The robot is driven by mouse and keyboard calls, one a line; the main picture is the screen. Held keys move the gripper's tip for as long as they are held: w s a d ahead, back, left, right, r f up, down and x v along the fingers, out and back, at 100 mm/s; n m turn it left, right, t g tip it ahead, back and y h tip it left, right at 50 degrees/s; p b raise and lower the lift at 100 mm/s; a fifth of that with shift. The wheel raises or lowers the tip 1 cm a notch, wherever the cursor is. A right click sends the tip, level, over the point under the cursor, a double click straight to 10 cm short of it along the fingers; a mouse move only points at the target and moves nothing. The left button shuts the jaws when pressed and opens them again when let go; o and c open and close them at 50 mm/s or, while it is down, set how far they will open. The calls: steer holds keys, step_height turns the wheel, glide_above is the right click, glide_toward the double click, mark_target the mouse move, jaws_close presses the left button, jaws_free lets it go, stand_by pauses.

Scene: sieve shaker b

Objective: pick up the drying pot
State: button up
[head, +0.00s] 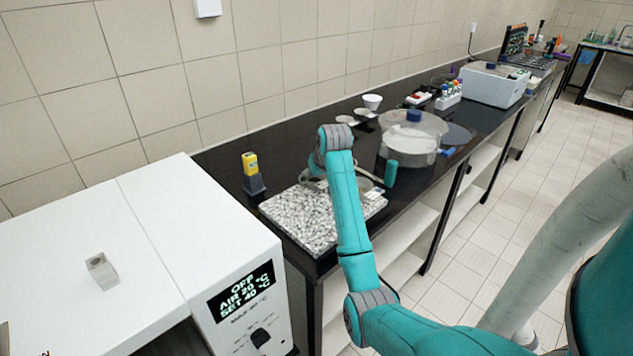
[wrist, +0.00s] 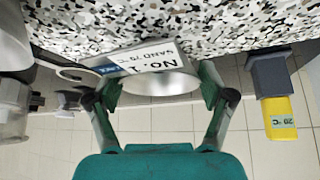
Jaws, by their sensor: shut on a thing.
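The drying pot (wrist: 165,84) is a pale metal vessel between the two fingers of my gripper (wrist: 160,94) in the wrist view. A white label (wrist: 140,58) reading "No. 1" and "SAND" appears upside down in front of it. My gripper is shut on the pot, one finger on each side. In the head view a grey part of the pot (head: 314,181) shows over the speckled slab (head: 305,222), left of my arm. My arm hides the rest of it and most of the gripper. I cannot tell whether the pot touches the slab.
A yellow and grey device (head: 252,172) stands left of the slab. A large clear round vessel with a blue knob (head: 413,135) stands beyond on the black bench. A white oven (head: 150,240) fills the near left. Small white bowls (head: 372,102) sit near the wall.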

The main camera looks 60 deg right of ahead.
step_height(320, 180, up, 10)
stand_by(0.7)
steer(key=shift+w+a, duration=0.1)
steer(key=shift+w, duration=0.05)
